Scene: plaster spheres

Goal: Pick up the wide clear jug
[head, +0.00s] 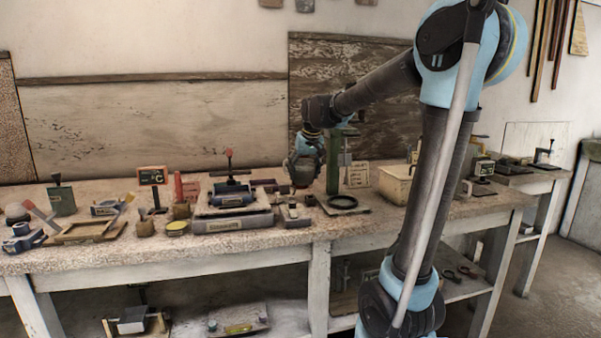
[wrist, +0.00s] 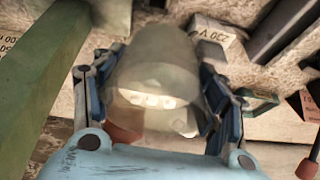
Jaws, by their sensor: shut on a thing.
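The wide clear jug (wrist: 155,85) fills the middle of the wrist view, see-through and slightly brownish. My gripper (wrist: 155,108) is shut on it, with one blue-and-dark finger against each side. In the head view my gripper (head: 304,162) points down over the back of the workbench, just left of a green post. The jug shows there only as a small dim shape (head: 301,177) at the fingers. I cannot tell whether its base touches the bench.
The green post (head: 333,165) stands close beside my gripper and also shows in the wrist view (wrist: 48,80). A black ring (head: 342,202) lies in front of it. A cream box (head: 395,184) stands to the right. Tools and blocks crowd the workbench (head: 285,240) to the left.

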